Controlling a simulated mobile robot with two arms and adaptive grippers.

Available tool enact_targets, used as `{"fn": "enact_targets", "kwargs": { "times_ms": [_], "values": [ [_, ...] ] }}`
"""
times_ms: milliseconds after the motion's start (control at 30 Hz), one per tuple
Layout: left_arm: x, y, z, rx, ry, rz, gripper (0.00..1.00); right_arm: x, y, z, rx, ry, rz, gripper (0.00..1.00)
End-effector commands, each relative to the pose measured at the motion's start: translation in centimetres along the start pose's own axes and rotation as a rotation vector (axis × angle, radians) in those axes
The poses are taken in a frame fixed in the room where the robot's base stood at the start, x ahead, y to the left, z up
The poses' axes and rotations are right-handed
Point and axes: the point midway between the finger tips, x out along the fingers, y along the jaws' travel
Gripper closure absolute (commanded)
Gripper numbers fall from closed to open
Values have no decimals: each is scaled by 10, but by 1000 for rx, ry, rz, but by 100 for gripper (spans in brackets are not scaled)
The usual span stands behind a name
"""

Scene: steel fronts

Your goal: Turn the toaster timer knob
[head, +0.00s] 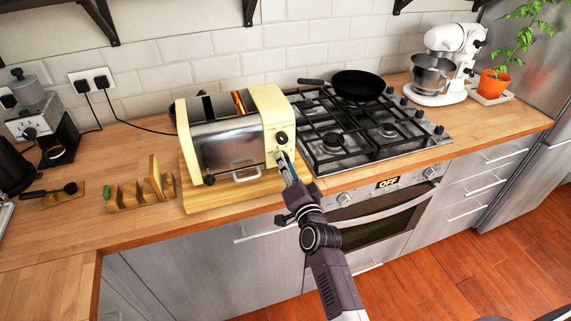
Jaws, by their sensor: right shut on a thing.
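The knob's angle cannot be read. My left gripper is not in view.
A gas hob (370,131) with a black pan (358,85) lies right of the toaster, above an oven (385,212). A wooden toast rack (140,190) stands to the left. The counter's front edge runs below my right gripper.

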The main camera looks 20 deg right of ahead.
Motion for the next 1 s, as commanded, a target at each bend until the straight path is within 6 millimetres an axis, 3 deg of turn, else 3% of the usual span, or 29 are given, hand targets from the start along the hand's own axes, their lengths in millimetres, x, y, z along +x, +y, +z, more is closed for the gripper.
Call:
{"fn": "enact_targets", "kwargs": {
  "times_ms": [500, 533, 667, 1000],
  "values": [
    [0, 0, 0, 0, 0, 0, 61, 0, 0, 0, 20, -2, 1, 97],
    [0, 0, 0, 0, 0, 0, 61, 0, 0, 0, 20, -2, 1, 69],
    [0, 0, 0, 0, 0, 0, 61, 0, 0, 0, 19, -2, 1, 55],
    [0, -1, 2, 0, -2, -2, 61, -3, 0, 0, 19, -1, 1, 55]
  ]
}}
